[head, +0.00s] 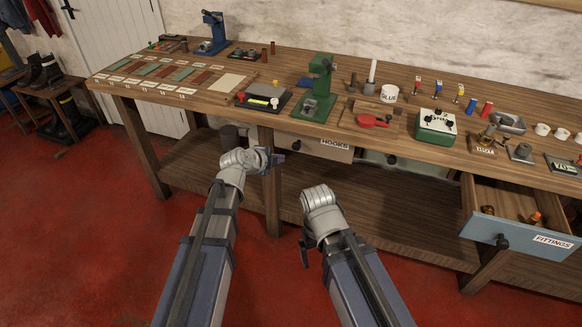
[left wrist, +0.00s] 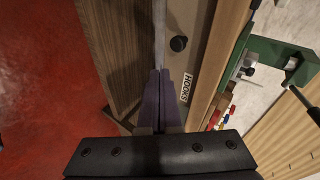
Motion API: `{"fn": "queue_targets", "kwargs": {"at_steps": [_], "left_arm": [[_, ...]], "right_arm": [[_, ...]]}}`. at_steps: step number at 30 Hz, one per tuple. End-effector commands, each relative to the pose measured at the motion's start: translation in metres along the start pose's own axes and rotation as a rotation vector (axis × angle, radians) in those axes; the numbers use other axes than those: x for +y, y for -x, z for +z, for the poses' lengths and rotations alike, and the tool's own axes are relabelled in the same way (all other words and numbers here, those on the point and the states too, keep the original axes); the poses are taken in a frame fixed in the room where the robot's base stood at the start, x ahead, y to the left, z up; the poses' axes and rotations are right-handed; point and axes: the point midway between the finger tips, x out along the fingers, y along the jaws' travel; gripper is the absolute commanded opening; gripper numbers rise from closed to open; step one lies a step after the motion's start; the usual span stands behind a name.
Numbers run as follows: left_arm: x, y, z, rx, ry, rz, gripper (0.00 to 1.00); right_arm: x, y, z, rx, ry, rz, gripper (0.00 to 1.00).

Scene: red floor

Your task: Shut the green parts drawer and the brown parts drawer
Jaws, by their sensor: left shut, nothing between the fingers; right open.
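A tan-brown drawer front (head: 305,145) labelled HOOKS is under the bench; it looks about flush with the bench front. It also shows in the left wrist view (left wrist: 188,62) with its dark knob. A pale grey-green drawer front (head: 408,164) with a dark knob is to its right, partly in shadow; it looks about shut. My left gripper (head: 275,159) is shut and empty, at the left end of the HOOKS drawer; its fingertips (left wrist: 160,72) are close to that front, contact unclear. My right gripper (head: 304,254) is open, low in front of the bench, mostly hidden behind its wrist.
A light blue drawer (head: 490,232) labelled FITTINGS stands pulled out at the right with brass parts inside. The bench top (head: 200,103) carries a green press (head: 320,90), a glue pot and several small parts. Bench legs flank my left gripper. Red floor is clear in front.

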Motion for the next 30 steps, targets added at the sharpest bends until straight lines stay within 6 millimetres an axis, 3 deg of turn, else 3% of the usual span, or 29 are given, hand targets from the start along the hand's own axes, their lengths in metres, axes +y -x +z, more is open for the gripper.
{"fn": "queue_targets", "kwargs": {"at_steps": [1, 6, 10, 17, 23, 30], "left_arm": [[0.027, -0.001, -0.005, -0.022, -0.029, -0.060, 0.00], [0.039, 0.011, -0.012, -0.096, -0.102, -0.223, 0.00], [0.041, 0.018, -0.014, -0.131, -0.130, -0.293, 0.00], [0.037, 0.022, -0.014, -0.146, -0.141, -0.321, 0.00], [0.032, 0.003, -0.011, -0.144, -0.140, -0.320, 0.00], [0.016, -0.045, -0.004, -0.144, -0.140, -0.319, 0.00]], "right_arm": [[-0.003, -0.031, -0.002, 0.000, 0.000, 0.000, 0.94], [-0.006, -0.063, -0.004, 0.000, 0.000, 0.000, 0.94], [-0.007, -0.073, -0.004, 0.000, 0.001, 0.000, 0.94], [-0.007, -0.074, -0.004, 0.000, 0.001, 0.000, 0.94], [-0.008, -0.081, -0.005, 0.000, 0.000, 0.000, 0.94], [-0.009, -0.096, -0.006, 0.000, 0.000, 0.000, 0.94]]}}
